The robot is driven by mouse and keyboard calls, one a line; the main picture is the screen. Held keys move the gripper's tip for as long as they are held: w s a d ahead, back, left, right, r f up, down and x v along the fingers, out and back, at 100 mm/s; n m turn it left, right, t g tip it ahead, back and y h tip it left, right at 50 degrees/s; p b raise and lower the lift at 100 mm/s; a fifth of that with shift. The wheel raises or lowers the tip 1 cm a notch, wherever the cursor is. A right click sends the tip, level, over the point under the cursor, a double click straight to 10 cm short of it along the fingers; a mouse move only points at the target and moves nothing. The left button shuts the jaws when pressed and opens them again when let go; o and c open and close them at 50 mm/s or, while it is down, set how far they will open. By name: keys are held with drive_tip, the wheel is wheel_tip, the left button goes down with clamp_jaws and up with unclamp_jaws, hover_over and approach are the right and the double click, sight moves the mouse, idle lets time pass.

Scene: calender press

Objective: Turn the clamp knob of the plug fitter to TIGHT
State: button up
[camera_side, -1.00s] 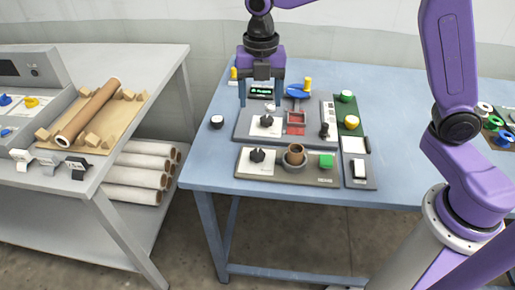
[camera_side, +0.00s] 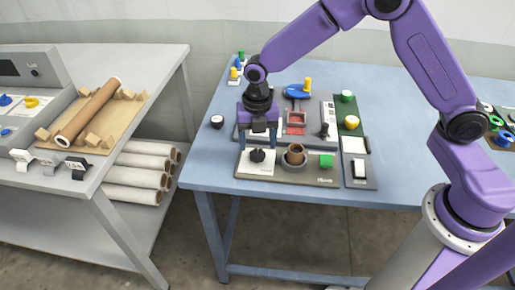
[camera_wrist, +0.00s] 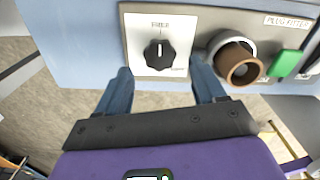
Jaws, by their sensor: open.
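The clamp knob (camera_side: 257,155) is a black lobed knob on a white label plate at the left end of the plug fitter (camera_side: 325,177). In the wrist view the knob (camera_wrist: 159,54) shows from above, its pale pointer line aimed at the top of the plate; the small label print is too blurred to read. My gripper (camera_side: 258,143) is open above the knob in the side view. In the wrist view its two blue fingers (camera_wrist: 163,80) stand apart, left and right of the knob and short of it, touching nothing visible.
A brown cylinder in a grey ring (camera_side: 295,155) and a green block (camera_side: 326,161) sit right of the knob on the same base. Behind stands another grey panel with a red tray (camera_side: 296,118) and a black lever (camera_side: 324,131). The table's front edge is close.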

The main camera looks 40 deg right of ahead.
sight(257, 154)
drive_tip(key=shift+f, duration=1.75)
drive_tip(key=c, duration=1.1)
drive_tip(key=shift+o, duration=0.2)
